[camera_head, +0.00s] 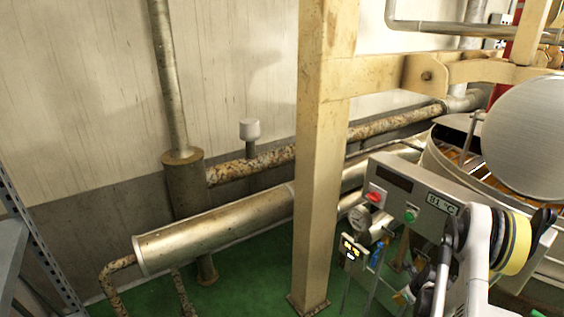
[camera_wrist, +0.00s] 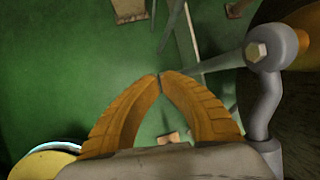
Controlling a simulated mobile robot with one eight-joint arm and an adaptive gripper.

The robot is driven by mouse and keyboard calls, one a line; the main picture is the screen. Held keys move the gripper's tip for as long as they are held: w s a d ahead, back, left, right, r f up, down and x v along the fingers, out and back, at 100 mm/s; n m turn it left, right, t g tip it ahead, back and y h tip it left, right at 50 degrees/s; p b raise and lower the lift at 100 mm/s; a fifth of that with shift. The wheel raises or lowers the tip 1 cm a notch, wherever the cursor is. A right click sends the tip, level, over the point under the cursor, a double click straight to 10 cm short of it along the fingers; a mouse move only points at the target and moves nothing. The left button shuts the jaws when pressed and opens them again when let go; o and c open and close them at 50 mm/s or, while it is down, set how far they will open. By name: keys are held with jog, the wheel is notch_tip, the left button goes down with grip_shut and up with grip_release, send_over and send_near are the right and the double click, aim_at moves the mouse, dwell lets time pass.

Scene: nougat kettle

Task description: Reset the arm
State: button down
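My gripper (camera_wrist: 160,77) shows in the wrist view as two orange ribbed fingers. Their tips meet, or nearly meet, and I see nothing held between them. A grey metal lever with a bolt head (camera_wrist: 257,51) is close by on the right, and a rod from it runs to just behind the fingertips. I cannot tell whether they touch. In the head view my arm (camera_head: 482,262) is at the lower right, in front of the control box (camera_head: 405,195); the fingers cannot be made out there.
The control box has a red knob (camera_head: 375,198), a green button (camera_head: 410,215) and an "81 °C" display (camera_head: 442,203). The kettle (camera_head: 445,160) with its raised round lid (camera_head: 530,135) is behind. A beige post (camera_head: 322,170) and large pipes (camera_head: 215,228) stand left. Green floor (camera_head: 240,285) shows below.

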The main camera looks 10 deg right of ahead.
jog(key=w+a+r+n, duration=0.1)
jog(key=a+r+n, duration=0.35)
jog(key=r, duration=0.55)
jog(key=a+r+n, duration=0.4)
jog(key=a+r, duration=0.2)
jog(key=r, duration=0.4)
jog(key=w+a+r+n, duration=0.1)
jog(key=a+r+n, duration=0.45)
jog(key=r, duration=0.45)
jog(key=s+a+r+n+t, duration=0.1)
jog(key=s+a+r+n, duration=0.5)
jog(key=s+a+n, duration=0.3)
jog(key=s+a+r+n+t, duration=0.1)
jog(key=s+a+r+n, duration=0.4)
jog(key=s, duration=0.8)
jog(key=a+n, duration=0.3)
jog(key=a, duration=0.2)
jog(key=shift+s+r+n, duration=0.15)
jog(key=shift+r+n, duration=0.25)
